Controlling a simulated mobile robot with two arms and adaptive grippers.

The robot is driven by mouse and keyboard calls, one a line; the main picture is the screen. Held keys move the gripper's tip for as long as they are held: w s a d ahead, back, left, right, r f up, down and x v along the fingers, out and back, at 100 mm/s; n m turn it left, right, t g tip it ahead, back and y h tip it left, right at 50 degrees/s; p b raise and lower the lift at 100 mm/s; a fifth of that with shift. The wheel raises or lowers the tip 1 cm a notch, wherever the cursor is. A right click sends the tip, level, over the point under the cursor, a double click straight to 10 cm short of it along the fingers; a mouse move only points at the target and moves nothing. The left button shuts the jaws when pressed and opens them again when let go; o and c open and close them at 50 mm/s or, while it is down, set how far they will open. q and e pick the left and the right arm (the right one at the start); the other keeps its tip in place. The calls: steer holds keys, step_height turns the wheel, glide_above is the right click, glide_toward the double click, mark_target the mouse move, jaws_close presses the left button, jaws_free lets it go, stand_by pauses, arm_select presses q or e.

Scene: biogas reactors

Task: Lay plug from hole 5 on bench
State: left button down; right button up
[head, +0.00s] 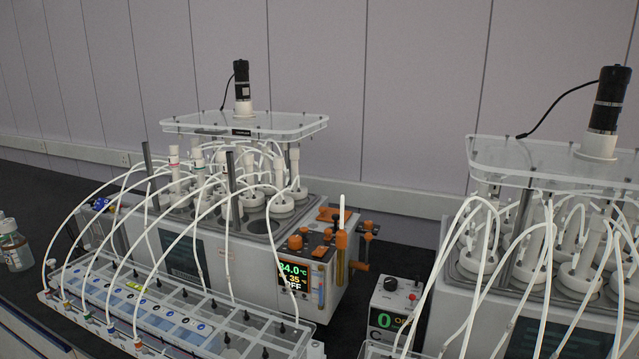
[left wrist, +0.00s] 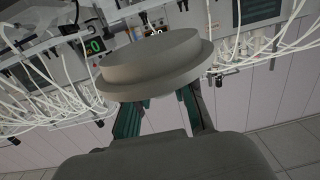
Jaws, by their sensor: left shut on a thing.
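A round grey plug (left wrist: 155,65) with a wider flange fills the upper middle of the left wrist view. My left gripper (left wrist: 160,115) is shut on it, with the dark green-padded fingers partly hidden behind the plug. Neither gripper shows in the head view. In the head view, the left water bath has a dark open hole (head: 257,227) in its front right top. I cannot read any hole number. The dark bench top (head: 35,188) shows at the left.
A clear-lidded rack (head: 190,318) with white tubes stands in front of the left bath. A glass bottle (head: 14,248) stands at the far left. A control box (head: 390,307) and a second reactor bath (head: 475,285) are at the right. Tubes arch over the front.

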arm_select(q)
steer(key=shift+s+d+n+t+y, duration=0.15)
steer(key=shift+s+d+n+y, duration=0.25)
steer(key=shift+s+n+y, duration=0.5)
steer(key=shift+s+d+n+t+y, duration=0.2)
steer(key=shift+s+d+n+y, duration=0.35)
steer(key=shift+y, duration=0.55)
steer(key=shift+s+d+n+t+y, duration=0.2)
steer(key=shift+s+n+y, duration=0.35)
steer(key=shift+s+y, duration=0.4)
